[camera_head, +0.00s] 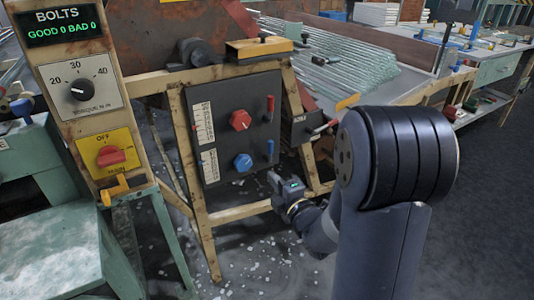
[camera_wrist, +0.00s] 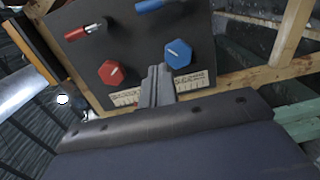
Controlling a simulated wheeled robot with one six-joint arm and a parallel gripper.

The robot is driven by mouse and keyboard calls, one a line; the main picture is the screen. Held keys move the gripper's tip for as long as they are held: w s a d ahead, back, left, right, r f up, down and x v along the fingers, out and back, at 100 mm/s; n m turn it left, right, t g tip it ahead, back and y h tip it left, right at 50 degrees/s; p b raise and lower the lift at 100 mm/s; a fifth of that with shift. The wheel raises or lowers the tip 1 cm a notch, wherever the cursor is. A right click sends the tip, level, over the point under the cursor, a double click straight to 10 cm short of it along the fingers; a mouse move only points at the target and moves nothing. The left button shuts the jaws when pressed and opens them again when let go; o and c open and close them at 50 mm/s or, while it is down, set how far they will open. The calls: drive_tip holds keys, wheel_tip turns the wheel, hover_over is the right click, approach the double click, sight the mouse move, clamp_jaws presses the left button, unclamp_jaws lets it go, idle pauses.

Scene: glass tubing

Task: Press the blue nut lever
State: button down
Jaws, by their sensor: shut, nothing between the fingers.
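The blue lever (camera_head: 270,149) is a small upright handle at the right edge of a dark panel, right of a blue hexagonal knob (camera_head: 243,162). In the wrist view the blue lever (camera_wrist: 155,5) is at the top edge, partly cut off, and the blue knob (camera_wrist: 178,53) is below it. My gripper (camera_head: 277,180) is just below and right of the panel's lower right corner, apart from the blue lever. In the wrist view its shut, empty fingers (camera_wrist: 161,70) appear in front of the panel, just left of the blue knob.
The dark panel (camera_head: 215,113) also carries a red hexagonal knob (camera_head: 240,120) and a red lever (camera_head: 270,104) above the blue ones. A beige frame (camera_head: 243,211) surrounds it. Glass tubes (camera_head: 345,65) lie on a bench behind.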

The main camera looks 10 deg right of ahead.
sight(269, 154)
drive_tip(key=shift+w+d+b, duration=0.15)
drive_tip(key=shift+w+b, duration=0.15)
drive_tip(key=shift+w, duration=1.65)
drive_tip(key=shift+w+d+b, duration=0.15)
drive_tip(key=shift+w+b, duration=0.15)
drive_tip(key=shift+w, duration=1.6)
drive_tip(key=shift+w+d+b, duration=0.15)
drive_tip(key=shift+w+b, duration=0.15)
drive_tip(key=shift+w, duration=1.65)
